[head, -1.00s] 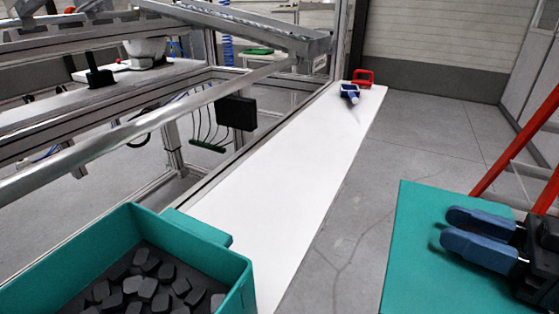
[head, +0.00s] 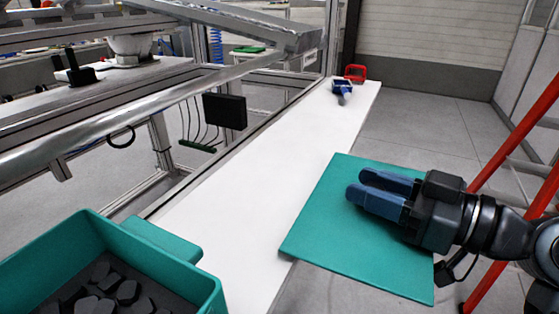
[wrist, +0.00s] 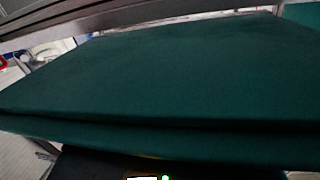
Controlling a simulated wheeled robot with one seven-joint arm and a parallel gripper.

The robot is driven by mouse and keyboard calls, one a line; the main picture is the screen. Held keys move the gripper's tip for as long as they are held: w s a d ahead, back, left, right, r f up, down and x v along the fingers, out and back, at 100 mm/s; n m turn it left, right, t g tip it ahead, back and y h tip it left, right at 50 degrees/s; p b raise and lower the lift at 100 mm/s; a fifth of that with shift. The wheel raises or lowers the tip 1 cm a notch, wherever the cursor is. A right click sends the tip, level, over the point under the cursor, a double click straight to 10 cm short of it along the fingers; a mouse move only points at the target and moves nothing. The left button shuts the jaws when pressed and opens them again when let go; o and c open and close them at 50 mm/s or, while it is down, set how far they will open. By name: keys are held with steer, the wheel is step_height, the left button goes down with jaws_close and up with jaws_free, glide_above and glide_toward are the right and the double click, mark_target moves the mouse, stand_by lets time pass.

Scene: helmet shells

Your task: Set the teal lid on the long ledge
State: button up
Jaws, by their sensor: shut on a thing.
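The teal lid (head: 330,225) is a flat square panel, held roughly level at the right of the head view. My gripper (head: 372,197) is shut on the lid, with its blue fingers lying over the lid's right part. The lid's left part overlaps the long white ledge (head: 245,160) in the picture; I cannot tell whether it touches it. The lid (wrist: 170,75) fills most of the wrist view, dark green there, and hides what lies beyond it. The fingertips do not show clearly in the wrist view.
A teal bin (head: 210,290) with dark pieces stands at the near left. A blue tool (head: 342,90) and a red thing (head: 356,73) lie at the ledge's far end. A metal frame (head: 180,95) runs along the left, and red bars (head: 520,125) stand at right.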

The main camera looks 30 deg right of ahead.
mark_target(342, 193)
steer(key=p+x, duration=0.1)
steer(key=x, duration=0.4)
steer(key=p+x, duration=0.1)
steer(key=x, duration=0.5)
steer(key=p+x, duration=0.1)
steer(key=x, duration=0.4)
steer(key=shift+w+a+r, duration=0.1)
steer(key=shift+w+r, duration=0.25)
steer(key=shift+r, duration=0.05)
steer(key=shift+s+f, duration=0.1)
steer(key=shift+f, duration=0.15)
steer(key=shift+f+b, duration=0.2)
steer(key=shift+b, duration=0.15)
steer(key=o, duration=1.1)
steer(key=shift+r, duration=0.2)
steer(key=b+v, duration=0.1)
steer(key=v, duration=1.1)
